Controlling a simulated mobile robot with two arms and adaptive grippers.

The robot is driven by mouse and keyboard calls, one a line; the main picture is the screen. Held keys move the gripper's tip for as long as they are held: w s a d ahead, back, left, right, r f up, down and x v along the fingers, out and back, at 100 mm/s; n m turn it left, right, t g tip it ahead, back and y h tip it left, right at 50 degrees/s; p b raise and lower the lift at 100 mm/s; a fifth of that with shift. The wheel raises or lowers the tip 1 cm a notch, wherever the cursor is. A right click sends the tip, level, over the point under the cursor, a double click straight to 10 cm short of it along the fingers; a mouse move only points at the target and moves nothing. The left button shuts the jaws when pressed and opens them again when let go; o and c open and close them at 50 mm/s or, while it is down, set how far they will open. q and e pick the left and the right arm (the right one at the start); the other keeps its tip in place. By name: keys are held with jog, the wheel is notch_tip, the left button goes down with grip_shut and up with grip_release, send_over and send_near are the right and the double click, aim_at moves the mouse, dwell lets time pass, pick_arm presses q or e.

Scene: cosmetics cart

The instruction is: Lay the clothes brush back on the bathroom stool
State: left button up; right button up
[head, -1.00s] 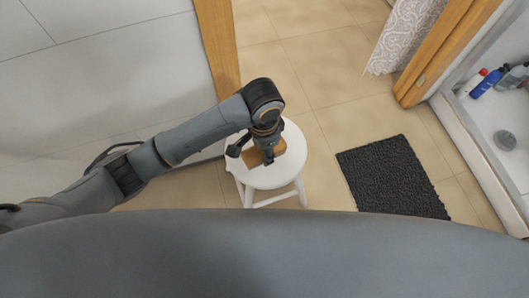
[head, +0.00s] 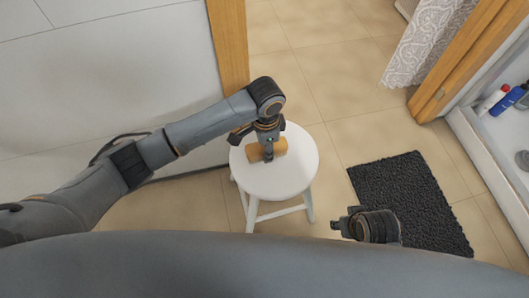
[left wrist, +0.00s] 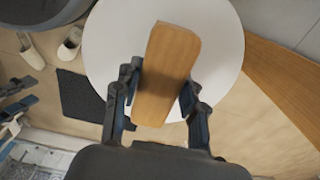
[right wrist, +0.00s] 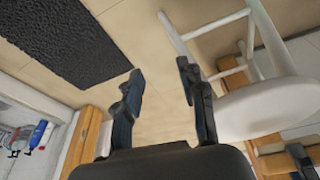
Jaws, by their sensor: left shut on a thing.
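The clothes brush (head: 279,147) is a wooden block held over the white round bathroom stool (head: 285,182). My left gripper (head: 268,157) is shut on the brush, with a finger on each long side of it. In the left wrist view the brush (left wrist: 168,75) lies between the fingers (left wrist: 157,92), with the stool seat (left wrist: 215,65) behind it. I cannot tell whether the brush touches the seat. My right gripper (head: 340,223) is to the right of the stool, low in the head view. In the right wrist view its fingers (right wrist: 160,90) are apart and empty.
A dark mat (head: 410,200) lies on the tiled floor right of the stool. A wooden door frame and patterned curtain (head: 425,40) stand behind. Bottles (head: 507,100) sit in the shower at the right. Slippers (left wrist: 50,50) show in the left wrist view.

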pick_arm(q)
jog(key=shift+w+a+f, duration=0.15)
jog(key=shift+w+f, duration=0.55)
jog(key=shift+f, duration=0.15)
notch_tip(320, 180, down, 3)
jog(key=shift+w+r+b, duration=0.1)
jog(key=shift+b, duration=0.6)
jog(key=shift+f, duration=0.25)
pick_arm(e)
jog(key=v, duration=0.6)
jog(key=shift+w+r, duration=0.25)
jog(key=shift+r, duration=0.1)
jog(key=shift+d, duration=0.1)
pick_arm(q)
jog(key=o, duration=1)
jog(key=shift+f, duration=0.1)
